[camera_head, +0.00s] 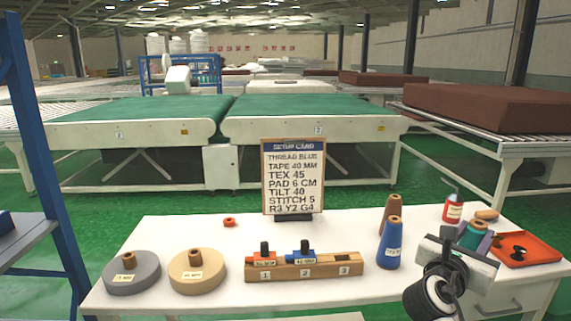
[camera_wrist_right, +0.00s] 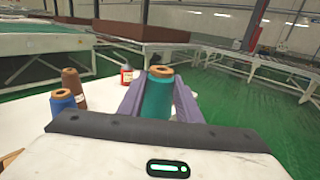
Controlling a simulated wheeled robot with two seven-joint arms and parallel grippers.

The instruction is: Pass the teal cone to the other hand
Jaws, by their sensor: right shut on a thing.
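The teal cone (camera_head: 471,236) is a thread cone with a tan core, held at the right of the table in my right gripper (camera_head: 477,241). In the right wrist view the teal cone (camera_wrist_right: 157,98) stands upright between the two greyish-purple fingers, which press on its sides. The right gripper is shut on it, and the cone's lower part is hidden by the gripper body. The cone appears to be above the white table (camera_head: 185,232), but its exact height is hard to tell. My left gripper is not in view.
A blue cone (camera_head: 389,249) and a brown cone (camera_head: 392,212) stand left of the right gripper. A red bottle (camera_head: 453,211) and an orange tray (camera_head: 541,250) are behind and right. A wooden block (camera_head: 340,257), grey disc (camera_head: 131,279), beige disc (camera_head: 197,279) and setup card (camera_head: 293,178) occupy the table.

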